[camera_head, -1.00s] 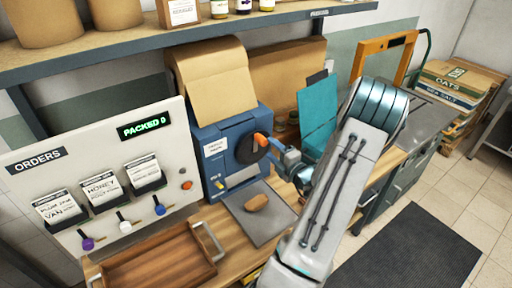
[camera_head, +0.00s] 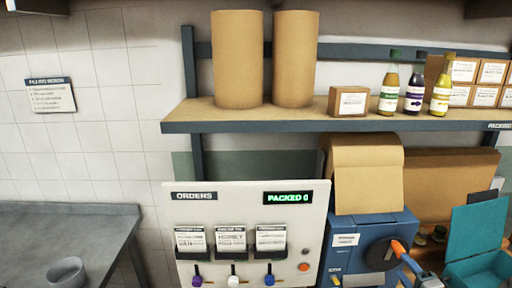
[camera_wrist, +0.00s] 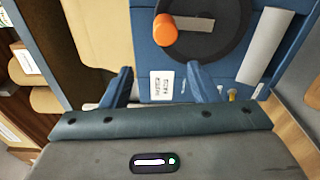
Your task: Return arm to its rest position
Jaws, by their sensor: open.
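My gripper (camera_wrist: 157,88) shows in the wrist view with its two blue fingers apart and nothing between them. It faces the blue paper dispenser (camera_wrist: 145,50), whose orange crank knob (camera_wrist: 165,30) is above and between the fingers in the picture. I cannot tell if the fingers touch the dispenser. In the head view the dispenser (camera_head: 362,240) is at the lower right, with its orange handle (camera_head: 399,248). A small part of my arm is at the bottom right edge there; the gripper itself is not clearly visible.
The orders board (camera_head: 250,235) stands left of the dispenser. A shelf (camera_head: 240,126) above holds paper rolls (camera_head: 237,60), a small box (camera_head: 348,101) and bottles (camera_head: 413,88). A teal bin (camera_head: 478,240) is at right. A grey table (camera_head: 60,222) with a bowl (camera_head: 67,272) is at left.

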